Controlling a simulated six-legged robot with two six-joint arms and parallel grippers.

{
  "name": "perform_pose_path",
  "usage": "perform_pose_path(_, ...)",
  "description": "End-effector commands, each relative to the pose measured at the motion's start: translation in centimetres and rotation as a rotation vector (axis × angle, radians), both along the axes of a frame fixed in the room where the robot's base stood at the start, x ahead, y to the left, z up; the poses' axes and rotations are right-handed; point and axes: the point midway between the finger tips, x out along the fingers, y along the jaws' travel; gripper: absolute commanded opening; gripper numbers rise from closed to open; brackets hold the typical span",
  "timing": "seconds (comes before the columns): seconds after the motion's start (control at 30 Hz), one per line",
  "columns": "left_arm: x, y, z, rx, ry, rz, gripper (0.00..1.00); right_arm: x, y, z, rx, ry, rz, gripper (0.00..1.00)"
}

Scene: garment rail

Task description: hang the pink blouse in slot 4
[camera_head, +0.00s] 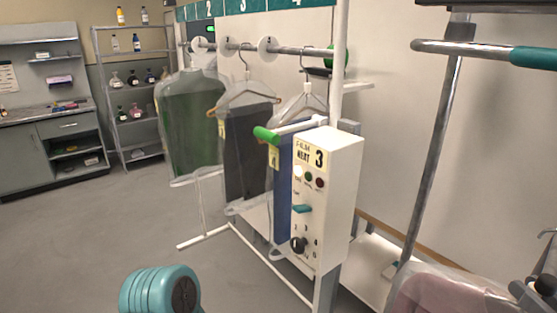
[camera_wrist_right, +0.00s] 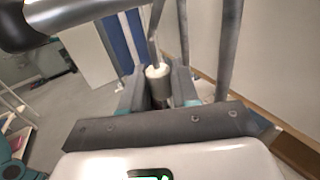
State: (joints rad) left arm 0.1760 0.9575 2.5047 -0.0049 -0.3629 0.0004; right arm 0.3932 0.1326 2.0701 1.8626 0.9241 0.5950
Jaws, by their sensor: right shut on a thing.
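The pink blouse (camera_head: 440,290), in a clear film cover, shows at the bottom right of the head view, cut off by the edge. My right gripper (camera_head: 535,290) is at its upper right, with a thin hanger hook (camera_head: 548,240) rising above it. In the right wrist view the jaws (camera_wrist_right: 158,95) are shut on a grey, white-topped hanger neck (camera_wrist_right: 157,73). The garment rail (camera_head: 290,49) carries white round dividers (camera_head: 268,46) beneath a teal board with numbers (camera_head: 262,5). A yellow tag marked 4 (camera_head: 274,158) hangs near a green-tipped bar. My left gripper is out of view.
Green (camera_head: 192,125), dark (camera_head: 248,155) and blue (camera_head: 283,190) covered garments hang from the rail. A white control box (camera_head: 325,190) stands in front. A metal post (camera_head: 435,150) and a teal-ended bar (camera_head: 485,50) stand at the right. Floor at left is clear.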

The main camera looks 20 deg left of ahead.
Motion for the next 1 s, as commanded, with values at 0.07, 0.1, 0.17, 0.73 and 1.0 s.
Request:
perform_pose_path(0.07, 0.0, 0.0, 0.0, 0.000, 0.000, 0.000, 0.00, 0.0, -0.1, 0.1, 0.000, -0.001, -0.001, 0.00)
perform_pose_path(0.1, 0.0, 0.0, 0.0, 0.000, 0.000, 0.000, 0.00, -0.1, -0.2, 0.1, 0.000, -0.001, -0.001, 0.00)
perform_pose_path(0.17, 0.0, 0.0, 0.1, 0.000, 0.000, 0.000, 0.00, -0.2, -0.5, 0.1, 0.000, -0.001, -0.002, 0.00)
perform_pose_path(0.73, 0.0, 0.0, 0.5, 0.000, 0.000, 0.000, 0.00, -2.2, -3.8, 0.1, -0.001, -0.003, -0.002, 0.00)
perform_pose_path(1.0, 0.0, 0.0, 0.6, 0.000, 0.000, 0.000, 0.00, -3.2, -5.3, 0.1, 0.000, -0.001, -0.003, 0.00)
